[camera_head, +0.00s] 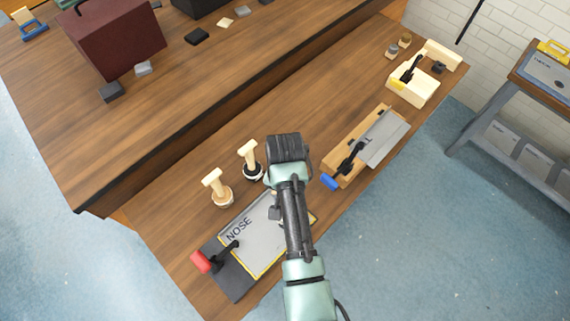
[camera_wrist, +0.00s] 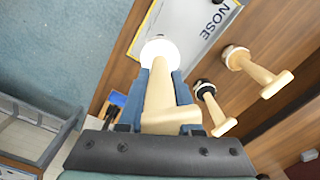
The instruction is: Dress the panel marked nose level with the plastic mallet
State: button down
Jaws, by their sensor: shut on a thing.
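The panel marked NOSE (camera_head: 250,240) is a grey sheet with a yellow edge, lying on a dark block at the bench front; it also shows in the wrist view (camera_wrist: 185,28). A red-handled clamp (camera_head: 204,261) is at its left end. My gripper (camera_wrist: 161,88) is shut on the pale wooden handle of a mallet with a round white head (camera_wrist: 159,50), the plastic mallet. In the wrist view the head overlaps the panel's edge; I cannot tell if they touch. In the head view my arm hides the fingers and held mallet.
A tan-headed mallet (camera_head: 218,190) and a black-headed mallet (camera_head: 250,158) stand upright left of my arm. A second panel with a blue-handled clamp (camera_head: 329,182) lies to the right. A cream block (camera_head: 413,88) sits farther right. A raised bench (camera_head: 190,85) runs behind.

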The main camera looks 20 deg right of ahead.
notch_tip(320, 180, down, 10)
jog(key=b, duration=0.7)
jog(key=shift+w+r, duration=0.1)
jog(key=shift+r+p, duration=0.4)
jog(key=shift+r, duration=0.15)
notch_tip(320, 180, up, 9)
jog(key=p, duration=0.8)
jog(key=shift+f+p, duration=0.1)
jog(key=shift+p, duration=0.3)
jog(key=shift+f, duration=0.2)
jog(key=s+a+r+p, duration=0.2)
jog(key=s+p, duration=0.1)
jog(key=s, duration=0.5)
jog(key=shift+s+a, duration=0.25)
jog(key=shift+s, duration=0.1)
